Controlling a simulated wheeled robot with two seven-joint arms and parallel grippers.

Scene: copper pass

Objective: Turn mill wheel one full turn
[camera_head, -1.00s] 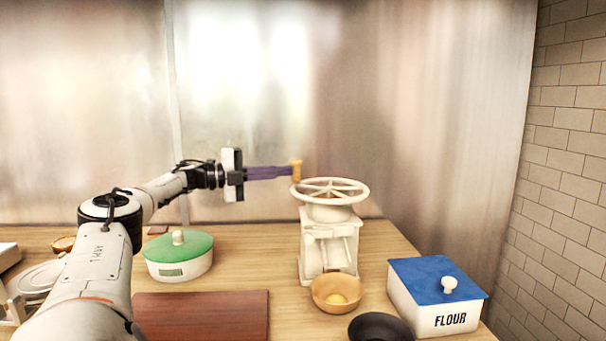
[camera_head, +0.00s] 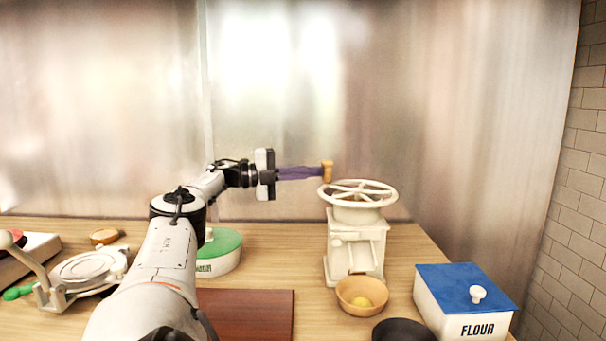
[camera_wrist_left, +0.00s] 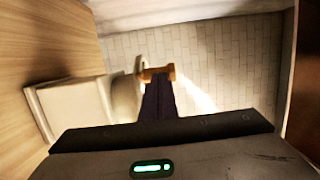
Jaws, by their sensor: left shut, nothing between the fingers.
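The white mill (camera_head: 357,249) stands on the wooden counter, with a flat spoked wheel (camera_head: 360,205) on top. An upright tan handle (camera_head: 327,171) stands at the left edge of the wheel. My left gripper (camera_head: 317,172) reaches in from the left, level with the handle, with its purple fingers shut and their tips at the handle. I cannot tell whether they touch it. In the left wrist view the handle (camera_wrist_left: 157,72) lies across the fingertips, with the pale wheel edge (camera_wrist_left: 127,98) beside it. My right gripper is out of view.
A wooden bowl (camera_head: 345,300) with something yellow in it stands before the mill. A dark bowl (camera_head: 403,331) and a blue-lidded flour box (camera_head: 465,285) stand to the right. A green-lidded pot (camera_head: 226,243) and a reddish board (camera_head: 250,315) are to the left.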

